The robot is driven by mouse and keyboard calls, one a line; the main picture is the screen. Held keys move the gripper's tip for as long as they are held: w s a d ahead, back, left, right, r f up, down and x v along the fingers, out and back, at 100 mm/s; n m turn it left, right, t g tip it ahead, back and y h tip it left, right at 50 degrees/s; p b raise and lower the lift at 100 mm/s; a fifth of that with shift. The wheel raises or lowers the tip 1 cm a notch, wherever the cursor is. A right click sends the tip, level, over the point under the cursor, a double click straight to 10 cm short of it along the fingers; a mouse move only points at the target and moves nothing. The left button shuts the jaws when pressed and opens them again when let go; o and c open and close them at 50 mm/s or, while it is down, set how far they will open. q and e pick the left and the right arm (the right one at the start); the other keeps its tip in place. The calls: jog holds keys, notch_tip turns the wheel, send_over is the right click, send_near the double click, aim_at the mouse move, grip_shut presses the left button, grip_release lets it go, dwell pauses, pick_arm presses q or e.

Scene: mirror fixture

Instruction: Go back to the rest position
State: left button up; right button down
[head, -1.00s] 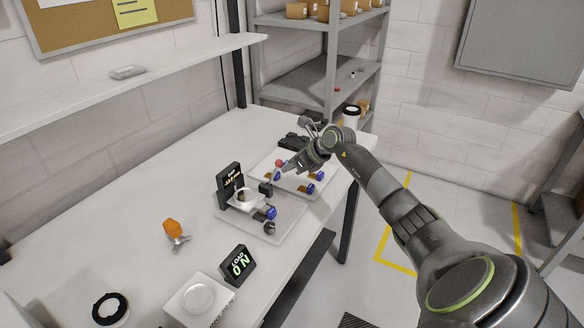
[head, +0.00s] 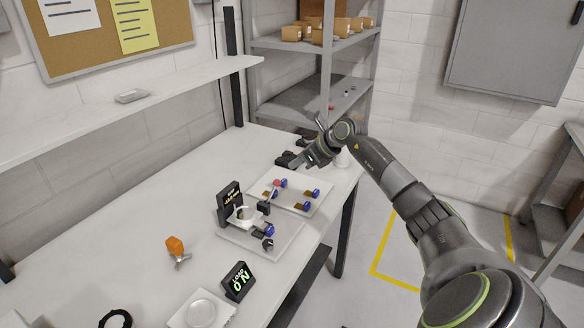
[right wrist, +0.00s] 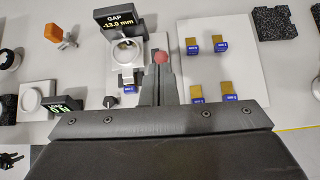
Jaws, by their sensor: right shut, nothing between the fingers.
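The mirror fixture has a white ring mount (head: 243,216) and a black GAP display (head: 229,197); the display also shows in the right wrist view (right wrist: 121,19), reading about -13.0 mm. A red ball (right wrist: 161,57) appears just past the fingertips there; I cannot tell the distance. My left gripper is not in view.
A white tray (head: 293,198) holds several blue-ended gold pieces. A LOAD display (head: 238,282), a white scale-like box (head: 201,310) and an orange-handled part (head: 175,246) stand on the table. Dark blocks (right wrist: 277,22) lie at the far end.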

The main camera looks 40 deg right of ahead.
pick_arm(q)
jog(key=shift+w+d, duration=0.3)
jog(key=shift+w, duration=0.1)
